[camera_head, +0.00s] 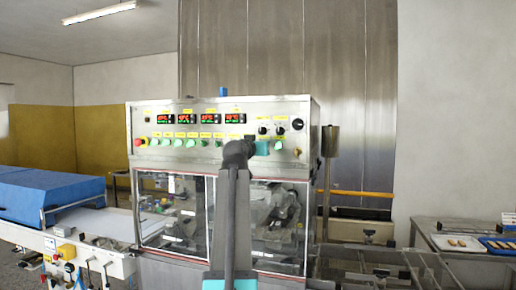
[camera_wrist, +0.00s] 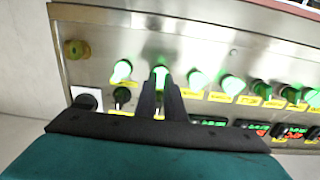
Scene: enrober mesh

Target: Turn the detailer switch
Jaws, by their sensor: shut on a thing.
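The control panel (camera_head: 217,122) of the steel machine carries a row of green lit switches (camera_head: 190,143) with yellow labels too small to read. In the wrist view, my gripper (camera_wrist: 160,88) is shut on one green switch (camera_wrist: 160,72), whose lit end shows beyond the fingertips. This is the second green switch from the yellow knob (camera_wrist: 76,49) at the panel's end. I cannot read which switch is the detailer. In the head view, my dark wrist and teal gripper body (camera_head: 262,148) cover this part of the row and hide the fingertips.
Another green switch (camera_wrist: 121,70) sits close beside the held one, with more (camera_wrist: 197,80) on the other side. Black knobs (camera_head: 280,130) and red displays (camera_head: 187,118) are above the row. A red stop button (camera_head: 138,142) is at the left.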

